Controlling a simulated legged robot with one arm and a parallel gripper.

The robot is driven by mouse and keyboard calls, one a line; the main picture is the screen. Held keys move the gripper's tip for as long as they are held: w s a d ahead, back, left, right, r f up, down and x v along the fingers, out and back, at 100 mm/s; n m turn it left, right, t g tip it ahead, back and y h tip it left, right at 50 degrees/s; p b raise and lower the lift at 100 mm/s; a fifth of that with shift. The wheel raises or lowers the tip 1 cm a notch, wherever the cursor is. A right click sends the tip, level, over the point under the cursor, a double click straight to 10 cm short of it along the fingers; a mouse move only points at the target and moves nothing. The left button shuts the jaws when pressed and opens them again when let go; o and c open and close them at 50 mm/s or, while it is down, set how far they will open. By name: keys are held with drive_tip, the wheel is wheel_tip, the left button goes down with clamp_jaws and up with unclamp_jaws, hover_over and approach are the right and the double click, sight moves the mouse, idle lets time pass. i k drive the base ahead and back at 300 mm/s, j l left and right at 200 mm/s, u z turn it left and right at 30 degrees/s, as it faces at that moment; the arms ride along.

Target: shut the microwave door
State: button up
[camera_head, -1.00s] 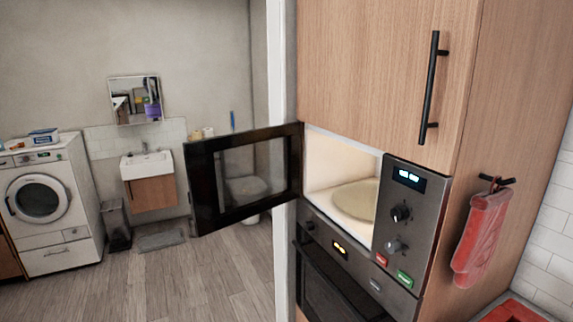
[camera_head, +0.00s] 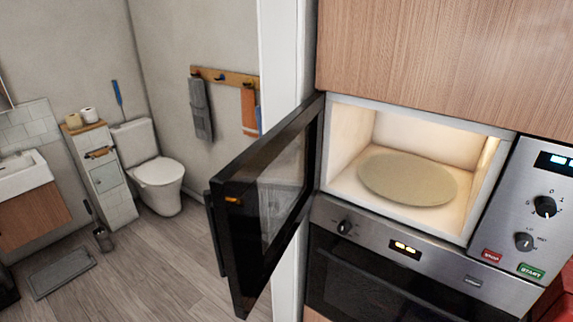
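The microwave (camera_head: 485,206) is built into the wooden cabinet at the right, with its cavity lit and its round turntable plate (camera_head: 408,179) bare. Its black-framed door (camera_head: 243,190) stands wide open, hinged at the cavity's left side and swung out toward me. A dark handle (camera_head: 215,240) shows on the door's outer side, at its free left edge. The control panel (camera_head: 530,210) with dials and red and green buttons is right of the cavity. My gripper is not in view.
An oven (camera_head: 375,290) sits directly below the microwave. A wooden cabinet front (camera_head: 450,65) is above. A white wall edge (camera_head: 284,60) stands behind the door. Open wooden floor (camera_head: 165,265) lies to the left, with a toilet (camera_head: 158,178) and sink (camera_head: 25,178) farther back.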

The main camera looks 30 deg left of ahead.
sight(256, 205)
drive_tip(key=j+u, duration=0.25)
drive_tip(key=j, duration=1.5)
drive_tip(key=k+j+u, duration=0.1)
drive_tip(key=k, duration=0.8)
